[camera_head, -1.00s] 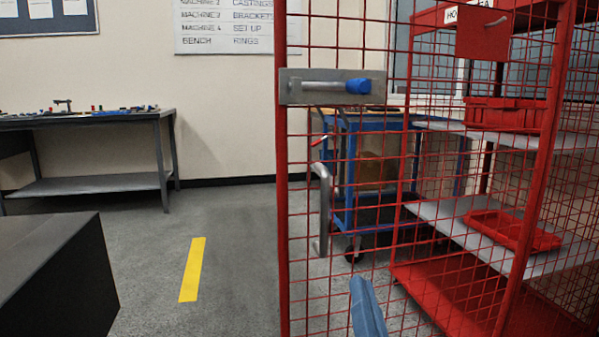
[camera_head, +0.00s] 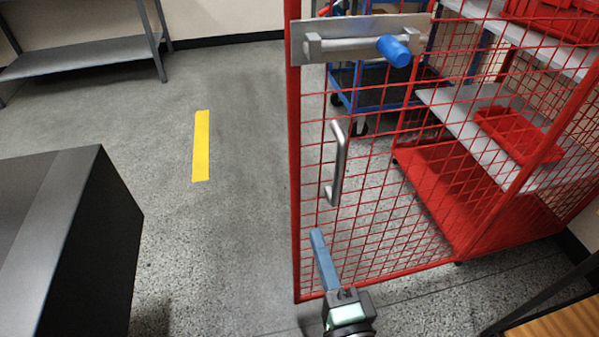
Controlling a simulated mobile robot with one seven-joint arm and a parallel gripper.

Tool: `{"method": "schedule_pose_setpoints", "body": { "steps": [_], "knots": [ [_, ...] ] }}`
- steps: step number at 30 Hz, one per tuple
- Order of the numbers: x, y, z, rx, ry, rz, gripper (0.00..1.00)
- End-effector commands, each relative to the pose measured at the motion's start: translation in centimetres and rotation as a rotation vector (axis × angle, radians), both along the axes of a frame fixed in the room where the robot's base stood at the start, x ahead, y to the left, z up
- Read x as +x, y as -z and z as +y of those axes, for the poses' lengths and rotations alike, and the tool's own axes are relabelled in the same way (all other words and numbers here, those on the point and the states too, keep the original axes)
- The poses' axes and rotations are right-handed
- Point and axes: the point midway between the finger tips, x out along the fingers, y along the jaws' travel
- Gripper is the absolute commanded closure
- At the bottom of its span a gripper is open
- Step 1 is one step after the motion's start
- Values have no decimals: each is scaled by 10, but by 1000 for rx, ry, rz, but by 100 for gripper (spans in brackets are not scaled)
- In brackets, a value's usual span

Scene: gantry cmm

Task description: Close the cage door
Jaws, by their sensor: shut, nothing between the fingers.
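The red mesh cage door (camera_head: 293,200) stands upright in front of me, its left upright out over open floor and its bottom rail running back to the right. It appears to be swung open. A grey vertical pull handle (camera_head: 338,165) is on its lower left part. Above it is a grey plate with a bolt (camera_head: 350,45) that ends in a blue knob (camera_head: 393,50). My gripper (camera_head: 316,234) has blue fingers, shut and empty. It is below the handle in the picture, in front of the door's lower left mesh, apart from the handle. Whether it touches the mesh I cannot tell.
Red shelving (camera_head: 450,190) with red trays (camera_head: 510,132) is behind the mesh. A blue trolley (camera_head: 345,90) stands beyond. A dark box (camera_head: 100,240) is at left, a grey bench (camera_head: 75,65) at far left, a wooden-topped piece (camera_head: 560,322) at lower right. Floor with yellow tape (camera_head: 201,145) is clear.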

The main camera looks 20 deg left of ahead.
Motion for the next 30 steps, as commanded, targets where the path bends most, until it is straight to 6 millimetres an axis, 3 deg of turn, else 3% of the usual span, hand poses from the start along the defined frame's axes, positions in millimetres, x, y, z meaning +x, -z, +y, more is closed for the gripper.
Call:
{"method": "schedule_pose_setpoints", "body": {
  "steps": [15, 21, 30],
  "knots": [
    [84, 0, 60, -3, -3, -5, 100],
    [100, 0, 70, -3, -1, -3, 100],
    [102, 0, 72, -3, -1, -2, 100]
  ]
}}
